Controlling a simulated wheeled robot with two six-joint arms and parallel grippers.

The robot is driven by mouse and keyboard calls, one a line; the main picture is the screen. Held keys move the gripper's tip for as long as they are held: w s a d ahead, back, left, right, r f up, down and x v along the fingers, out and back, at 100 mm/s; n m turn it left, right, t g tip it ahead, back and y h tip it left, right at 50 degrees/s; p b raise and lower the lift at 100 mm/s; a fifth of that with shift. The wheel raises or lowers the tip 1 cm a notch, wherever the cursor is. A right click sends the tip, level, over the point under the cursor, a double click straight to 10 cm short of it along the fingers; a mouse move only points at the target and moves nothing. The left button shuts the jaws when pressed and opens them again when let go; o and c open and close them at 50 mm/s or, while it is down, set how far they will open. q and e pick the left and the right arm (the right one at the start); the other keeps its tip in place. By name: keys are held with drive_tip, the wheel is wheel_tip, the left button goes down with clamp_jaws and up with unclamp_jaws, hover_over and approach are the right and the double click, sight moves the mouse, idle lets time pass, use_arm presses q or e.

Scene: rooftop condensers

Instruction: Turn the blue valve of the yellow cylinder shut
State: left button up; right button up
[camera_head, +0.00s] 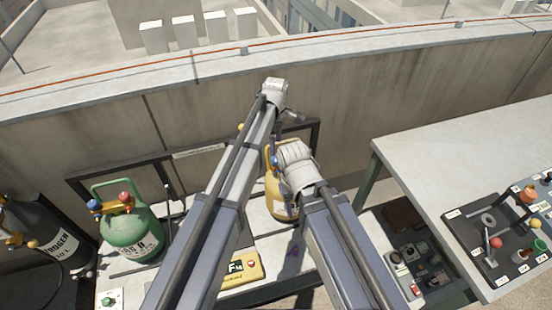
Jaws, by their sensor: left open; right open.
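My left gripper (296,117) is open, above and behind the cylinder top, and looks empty. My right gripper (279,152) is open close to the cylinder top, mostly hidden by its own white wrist. I cannot tell whether either gripper touches the valve.
A green cylinder (133,232) with blue and red knobs stands at left, beside a dark nitrogen cylinder (42,230). A yellow meter (243,268) lies on the bench. A grey table (450,160) with a control panel is at right. A concrete parapet (90,125) runs behind.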

sight(276, 159)
use_arm(q)
drive_tip(key=shift+f+b, duration=3.95)
clamp_jaws()
